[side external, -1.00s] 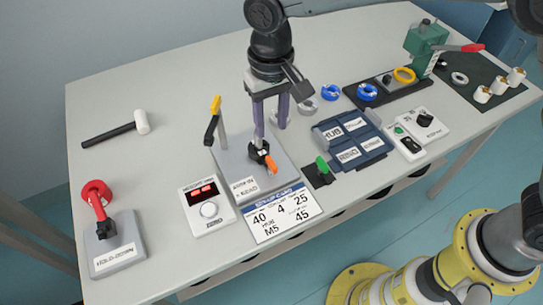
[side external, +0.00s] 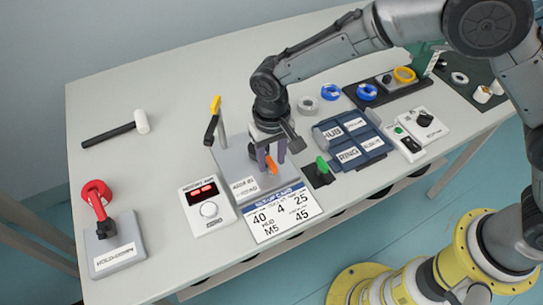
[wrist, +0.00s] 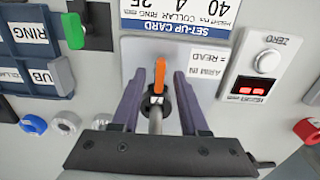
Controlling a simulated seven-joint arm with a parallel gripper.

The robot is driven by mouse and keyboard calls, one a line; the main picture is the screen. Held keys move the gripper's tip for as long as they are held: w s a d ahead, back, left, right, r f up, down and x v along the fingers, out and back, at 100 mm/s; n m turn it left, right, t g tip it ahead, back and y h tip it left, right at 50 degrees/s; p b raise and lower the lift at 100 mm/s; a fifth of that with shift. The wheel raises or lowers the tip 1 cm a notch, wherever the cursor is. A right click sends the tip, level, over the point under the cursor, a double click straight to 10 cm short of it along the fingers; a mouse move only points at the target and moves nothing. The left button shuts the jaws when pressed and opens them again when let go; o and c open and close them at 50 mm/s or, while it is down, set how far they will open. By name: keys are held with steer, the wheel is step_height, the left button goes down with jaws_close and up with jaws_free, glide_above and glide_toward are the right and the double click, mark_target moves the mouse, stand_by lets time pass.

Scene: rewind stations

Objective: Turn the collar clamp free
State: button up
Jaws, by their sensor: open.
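The collar clamp is a black collar (wrist: 158,102) with an orange lever (wrist: 160,76), set on a grey post above a grey base plate (wrist: 205,50). The orange lever also shows in the side external view (side external: 271,164), where most of the collar is hidden by my gripper. My gripper (wrist: 158,82) is open, with one purple finger on each side of the clamp and gaps showing between fingers and lever. In the side external view my gripper (side external: 270,168) is low over the plate's front right part.
A yellow-tipped black lever (side external: 213,118) stands left of my gripper. A green-handled piece (side external: 321,168) and a blue labelled tray (side external: 352,140) are close on the right. A set-up card (side external: 281,212) and a red-display box (side external: 207,206) lie in front.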

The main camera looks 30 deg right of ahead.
jaws_close()
steer(key=shift+n, duration=0.4)
steer(key=n, duration=0.3)
steer(key=shift+n, duration=0.4)
steer(key=n, duration=1.3)
steer(key=shift+r, duration=0.1)
steer(key=shift+n, duration=0.3)
